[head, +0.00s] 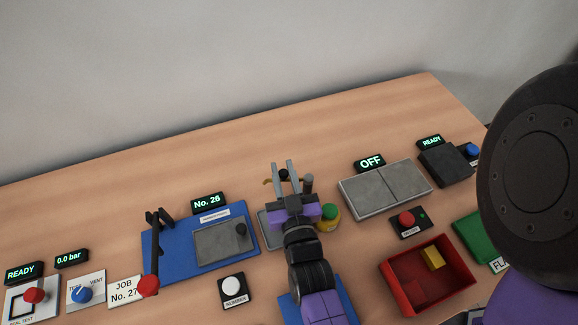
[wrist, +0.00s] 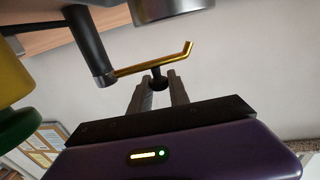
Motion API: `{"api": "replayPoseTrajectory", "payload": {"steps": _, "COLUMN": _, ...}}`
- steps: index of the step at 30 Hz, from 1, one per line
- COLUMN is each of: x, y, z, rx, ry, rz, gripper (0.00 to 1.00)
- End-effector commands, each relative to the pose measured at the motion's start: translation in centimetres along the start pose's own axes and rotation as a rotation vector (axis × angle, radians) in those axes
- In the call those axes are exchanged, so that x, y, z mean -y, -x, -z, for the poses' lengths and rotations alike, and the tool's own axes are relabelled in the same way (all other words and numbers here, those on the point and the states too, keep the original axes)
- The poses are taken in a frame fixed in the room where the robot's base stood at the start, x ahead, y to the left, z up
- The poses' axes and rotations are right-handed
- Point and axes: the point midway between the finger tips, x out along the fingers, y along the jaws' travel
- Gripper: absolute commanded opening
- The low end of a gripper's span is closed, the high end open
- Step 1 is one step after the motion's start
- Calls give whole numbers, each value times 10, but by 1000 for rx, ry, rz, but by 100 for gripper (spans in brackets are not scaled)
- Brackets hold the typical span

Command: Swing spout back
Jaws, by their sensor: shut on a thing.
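The brass spout (wrist: 140,67) is a thin bent bar that reaches out from a dark upright post (wrist: 88,45) in the wrist view. A small black knob (wrist: 158,82) hangs under the bar. My gripper (wrist: 160,92) is shut on this knob, with one grey finger on each side. In the head view my gripper (head: 283,168) points away towards the back of the table. There a short piece of the spout (head: 267,181) shows left of the fingers, and the post (head: 308,184) stands just right of them. My gripper hides much of the spout's fixture in the head view.
A yellow piece with a green top (head: 330,212) stands close right of my gripper. A grey two-part plate (head: 385,188) lies further right, and a red bin (head: 428,275) is nearer. A blue fixture (head: 165,258) with a black upright lever lies left. The table's back strip is clear.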

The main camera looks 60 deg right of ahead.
Motion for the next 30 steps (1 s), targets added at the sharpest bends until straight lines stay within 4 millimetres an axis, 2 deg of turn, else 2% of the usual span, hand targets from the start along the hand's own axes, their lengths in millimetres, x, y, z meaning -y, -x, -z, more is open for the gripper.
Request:
{"api": "replayPoseTrajectory", "payload": {"steps": 14, "x": 2, "y": 1, "z": 2, "rx": -4, "ry": 0, "rz": -5, "gripper": 0}}
{"api": "replayPoseTrajectory", "payload": {"steps": 15, "x": 2, "y": 1, "z": 2, "rx": -4, "ry": 0, "rz": -5, "gripper": 30}}
{"api": "replayPoseTrajectory", "payload": {"steps": 17, "x": 2, "y": 1, "z": 1, "rx": -3, "ry": 0, "rz": -5, "gripper": 42}}
{"api": "replayPoseTrajectory", "payload": {"steps": 26, "x": 2, "y": 2, "z": 0, "rx": -1, "ry": 0, "rz": -4, "gripper": 42}}
{"api": "replayPoseTrajectory", "payload": {"steps": 30, "x": 2, "y": 11, "z": -1, "rx": 1, "ry": 0, "rz": -3, "gripper": 42}}
